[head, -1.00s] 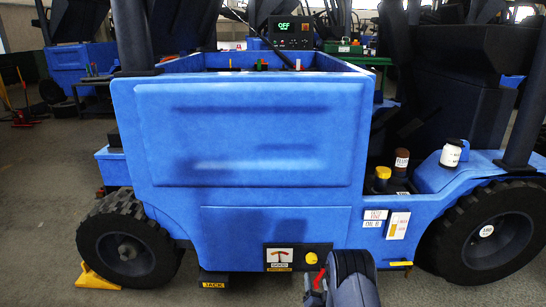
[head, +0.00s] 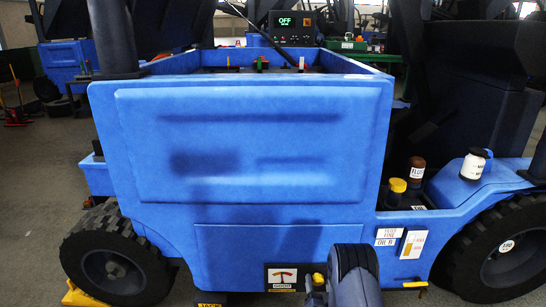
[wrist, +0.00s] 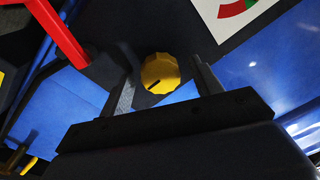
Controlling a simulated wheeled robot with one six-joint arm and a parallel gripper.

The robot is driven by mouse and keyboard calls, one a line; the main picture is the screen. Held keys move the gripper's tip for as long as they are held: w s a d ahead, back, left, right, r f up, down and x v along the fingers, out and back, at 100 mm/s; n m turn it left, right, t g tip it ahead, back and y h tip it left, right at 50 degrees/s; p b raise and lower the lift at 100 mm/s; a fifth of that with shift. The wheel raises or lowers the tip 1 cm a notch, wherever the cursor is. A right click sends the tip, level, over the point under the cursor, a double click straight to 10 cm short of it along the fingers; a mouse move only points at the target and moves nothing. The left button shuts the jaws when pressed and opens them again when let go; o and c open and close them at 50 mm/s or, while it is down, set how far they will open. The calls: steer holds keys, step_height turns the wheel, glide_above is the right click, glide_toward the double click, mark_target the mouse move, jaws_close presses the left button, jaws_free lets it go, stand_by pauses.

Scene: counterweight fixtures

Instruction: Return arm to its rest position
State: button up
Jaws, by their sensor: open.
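My gripper (wrist: 163,82) is open and empty in the wrist view, its two dark fingers apart. A round yellow knob (wrist: 160,73) with a dark mark shows between and beyond the fingers; I cannot tell whether they touch it. In the head view my dark arm rises at the bottom edge, right of the knob (head: 318,278), and my gripper is not clearly seen there.
A blue vehicle (head: 240,140) fills the head view, with a gauge plate (head: 281,278) low on it. A red bar (wrist: 58,32) is close at the wrist view's upper left. Bottles, including a white one (head: 474,164), stand on the right ledge.

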steer(key=shift+s+n, duration=0.1)
steer(key=shift+n, duration=0.3)
steer(key=n, duration=0.5)
steer(key=shift+r, duration=0.1)
steer(key=s+d+r+p, duration=0.1)
steer(key=s+p, duration=0.2)
steer(key=s, duration=0.7)
steer(key=shift+s+n+g+p, duration=0.15)
steer(key=shift+n+g+p, duration=0.15)
steer(key=shift+g+p, duration=0.1)
steer(key=shift+r, duration=0.1)
